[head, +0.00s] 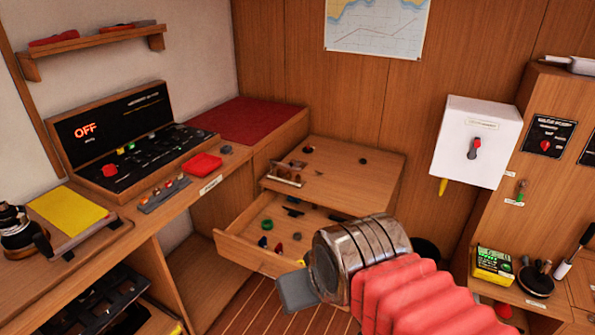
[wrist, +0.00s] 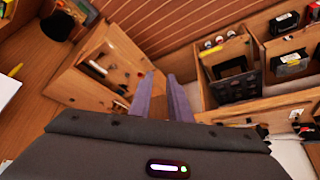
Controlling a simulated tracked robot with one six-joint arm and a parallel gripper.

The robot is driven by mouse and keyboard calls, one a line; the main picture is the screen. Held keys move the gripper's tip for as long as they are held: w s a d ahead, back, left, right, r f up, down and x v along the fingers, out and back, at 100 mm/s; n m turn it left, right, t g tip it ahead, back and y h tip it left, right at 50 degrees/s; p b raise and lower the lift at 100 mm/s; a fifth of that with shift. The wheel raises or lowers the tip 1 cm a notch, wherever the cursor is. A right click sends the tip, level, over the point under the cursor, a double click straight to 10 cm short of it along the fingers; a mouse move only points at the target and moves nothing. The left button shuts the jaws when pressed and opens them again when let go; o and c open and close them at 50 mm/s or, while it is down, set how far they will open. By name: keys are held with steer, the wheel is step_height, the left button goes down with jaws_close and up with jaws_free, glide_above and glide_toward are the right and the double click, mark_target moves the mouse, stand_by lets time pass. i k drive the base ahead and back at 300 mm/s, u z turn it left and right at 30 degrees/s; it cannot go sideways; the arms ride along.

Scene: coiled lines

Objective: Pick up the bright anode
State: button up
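I cannot tell any object apart as the bright anode; the loose pieces are too small. An open wooden drawer (head: 233,250) holds several small pieces, among them a green ring (head: 267,225), a blue piece (head: 262,241) and dark pieces. My gripper (wrist: 163,74) shows in the wrist view as two purple-grey fingers, apart, with nothing seen between them. In the head view one grey finger (head: 297,291) shows at the front of the drawer, and my wrist hides the drawer's right part.
A cabinet top (head: 345,165) behind the drawer carries a few small items. A desk at left holds a switch panel (head: 125,140) reading OFF and a red block (head: 202,164). At right are a white switch box (head: 476,142) and a yellow-green device (head: 492,264).

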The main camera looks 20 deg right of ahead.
mark_target(296, 236)
steer(key=k, duration=0.65)
steer(key=u, duration=0.45)
steer(key=i, duration=1.9)
steer(key=z, duration=0.55)
steer(key=i, duration=0.4)
steer(key=z, duration=0.3)
